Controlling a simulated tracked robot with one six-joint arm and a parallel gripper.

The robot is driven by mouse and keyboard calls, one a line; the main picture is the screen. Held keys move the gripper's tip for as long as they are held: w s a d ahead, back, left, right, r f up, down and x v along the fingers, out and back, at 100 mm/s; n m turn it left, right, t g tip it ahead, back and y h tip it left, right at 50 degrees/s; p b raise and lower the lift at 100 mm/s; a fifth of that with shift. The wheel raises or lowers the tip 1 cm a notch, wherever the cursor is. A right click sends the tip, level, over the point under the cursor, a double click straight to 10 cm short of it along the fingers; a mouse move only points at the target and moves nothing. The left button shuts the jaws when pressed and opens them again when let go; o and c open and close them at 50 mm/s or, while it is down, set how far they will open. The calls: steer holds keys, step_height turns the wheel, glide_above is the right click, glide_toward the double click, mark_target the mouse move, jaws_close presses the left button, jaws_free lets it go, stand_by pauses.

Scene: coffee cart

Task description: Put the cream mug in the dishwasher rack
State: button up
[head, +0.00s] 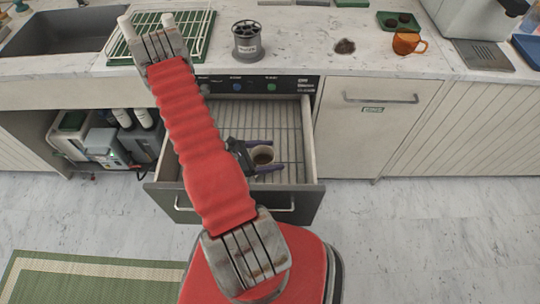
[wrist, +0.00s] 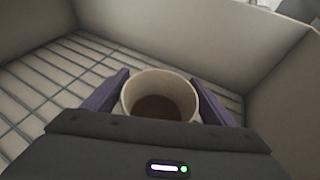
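The cream mug (head: 262,154) is inside the pulled-out dishwasher drawer, upright, with a brown inside. It also shows in the wrist view (wrist: 160,96), between the two purple fingers of my gripper (wrist: 160,98). In the head view my gripper (head: 265,155) reaches into the drawer with one finger on each side of the mug. The fingers are very close to its sides; whether they press on it is unclear. The dishwasher rack (head: 285,118) is the wire grid in the drawer. The mug's base is hidden, so its contact with the wires cannot be told.
The drawer front (head: 300,203) and high side walls surround my gripper. On the counter above stand a cutlery holder (head: 247,42), a green-edged drying rack (head: 170,35) and an orange mug (head: 408,42). Much of the wire grid is bare.

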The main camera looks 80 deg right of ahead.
steer(key=shift+o, duration=0.9)
steer(key=shift+r, duration=0.1)
steer(key=v, duration=1.2)
steer(key=shift+r, duration=0.1)
